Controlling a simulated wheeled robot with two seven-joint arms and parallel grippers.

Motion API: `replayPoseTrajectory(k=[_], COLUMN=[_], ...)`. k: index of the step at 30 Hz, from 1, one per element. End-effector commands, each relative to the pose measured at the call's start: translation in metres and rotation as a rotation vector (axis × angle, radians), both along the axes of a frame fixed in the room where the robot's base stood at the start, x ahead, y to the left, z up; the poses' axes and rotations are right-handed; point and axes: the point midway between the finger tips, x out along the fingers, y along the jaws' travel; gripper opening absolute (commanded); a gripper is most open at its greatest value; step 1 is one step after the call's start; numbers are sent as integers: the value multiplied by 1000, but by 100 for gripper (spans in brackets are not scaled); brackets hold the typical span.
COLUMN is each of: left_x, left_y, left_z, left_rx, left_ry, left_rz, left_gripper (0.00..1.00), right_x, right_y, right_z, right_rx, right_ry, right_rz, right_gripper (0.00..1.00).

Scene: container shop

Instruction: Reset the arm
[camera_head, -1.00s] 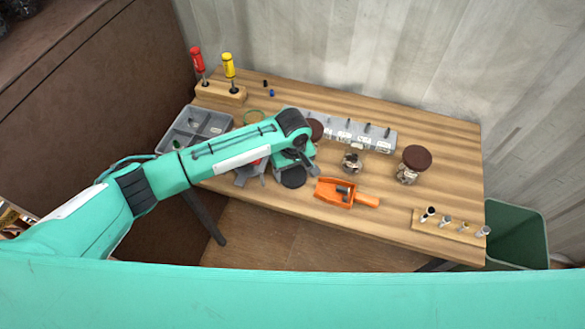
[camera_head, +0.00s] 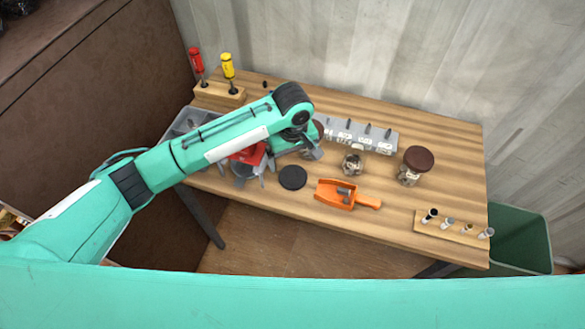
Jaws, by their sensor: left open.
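My left arm comes in from the left, and its left gripper (camera_head: 313,152) is over the middle of the wooden table (camera_head: 440,130). The gripper is beside a brown-lidded jar that it partly hides. I see nothing held in it, though the jaws are small and partly covered by the wrist. My right gripper is not in view.
A black disc (camera_head: 292,177) and an orange scoop (camera_head: 340,193) lie in front of the gripper. An open jar (camera_head: 352,162) and a brown-lidded jar (camera_head: 411,170) stand to the right. A grey bin row (camera_head: 385,142), a screwdriver rack (camera_head: 218,96) and a peg block (camera_head: 450,230) surround them.

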Motion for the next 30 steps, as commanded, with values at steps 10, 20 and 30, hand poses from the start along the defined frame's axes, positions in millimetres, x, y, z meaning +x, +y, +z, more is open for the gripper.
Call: replayPoseTrajectory(k=[10,20,30], left_x=[0,-3,-53], left_y=[0,-1,-17], left_z=[45,46,16], left_rx=[0,-7,-187], left_ry=[0,2,-33], left_rz=[0,-10,-218], left_gripper=[93,93,93], right_x=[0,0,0], right_y=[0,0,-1], right_z=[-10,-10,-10], right_rx=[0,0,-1], right_ry=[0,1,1], right_rz=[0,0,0], right_gripper=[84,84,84])
